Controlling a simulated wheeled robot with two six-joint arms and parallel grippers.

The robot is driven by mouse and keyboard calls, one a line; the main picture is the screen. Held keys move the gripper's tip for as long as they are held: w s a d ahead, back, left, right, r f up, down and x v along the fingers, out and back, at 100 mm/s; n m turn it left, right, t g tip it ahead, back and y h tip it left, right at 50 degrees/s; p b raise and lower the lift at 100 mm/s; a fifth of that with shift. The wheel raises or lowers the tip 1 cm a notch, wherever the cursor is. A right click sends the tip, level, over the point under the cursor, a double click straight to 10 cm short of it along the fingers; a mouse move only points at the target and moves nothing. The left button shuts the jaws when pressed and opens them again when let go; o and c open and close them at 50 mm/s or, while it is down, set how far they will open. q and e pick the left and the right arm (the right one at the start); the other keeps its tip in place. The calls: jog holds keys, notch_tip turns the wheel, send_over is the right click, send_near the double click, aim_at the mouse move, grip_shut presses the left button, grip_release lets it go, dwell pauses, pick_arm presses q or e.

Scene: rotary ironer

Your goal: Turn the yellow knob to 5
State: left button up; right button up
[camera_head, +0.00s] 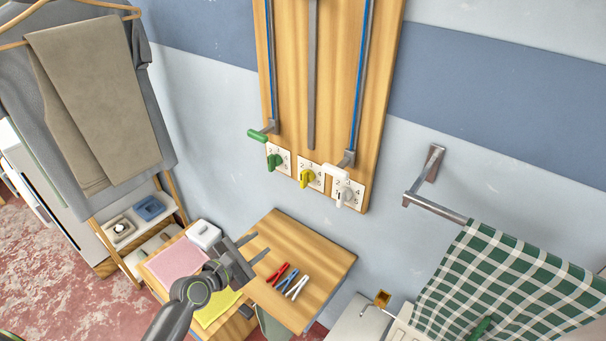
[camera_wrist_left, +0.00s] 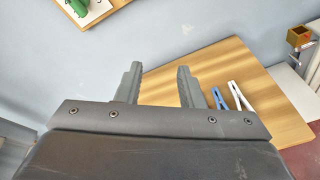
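The yellow knob (camera_head: 306,178) sits on a white numbered dial plate, the middle one of three along the lower edge of a wooden wall panel (camera_head: 335,80). Which number it points to is too small to tell. My left gripper (camera_head: 262,243) is open and empty, below and left of the yellow knob and clear of it. In the left wrist view its two fingers (camera_wrist_left: 157,72) stand apart with nothing between them. The yellow knob does not show there. My right gripper is not in view.
A green knob (camera_head: 273,162) and a white knob (camera_head: 344,195) flank the yellow one. Green (camera_head: 257,136) and white (camera_head: 335,172) slider handles stick out above them. A wooden table (camera_head: 325,258) with clothespins (camera_head: 281,272) lies below. A towel rail (camera_head: 435,208) is at right.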

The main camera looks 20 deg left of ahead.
aim_at(301, 178)
pick_arm(q)
notch_tip(301, 178, up, 10)
jog(key=w+n+t+h, duration=0.2)
jog(key=w+n+t, duration=0.1)
jog(key=n, duration=0.3)
jog(key=x, duration=0.5)
jog(key=f+x, duration=0.1)
jog(key=x, duration=1.1)
jog(key=shift+s+d+f, duration=0.1)
jog(key=shift+d+f, duration=0.1)
jog(key=shift+d, duration=0.1)
jog(key=c, duration=0.7)
jog(key=shift+s, duration=0.1)
grip_shut()
jog(key=shift+f, duration=0.15)
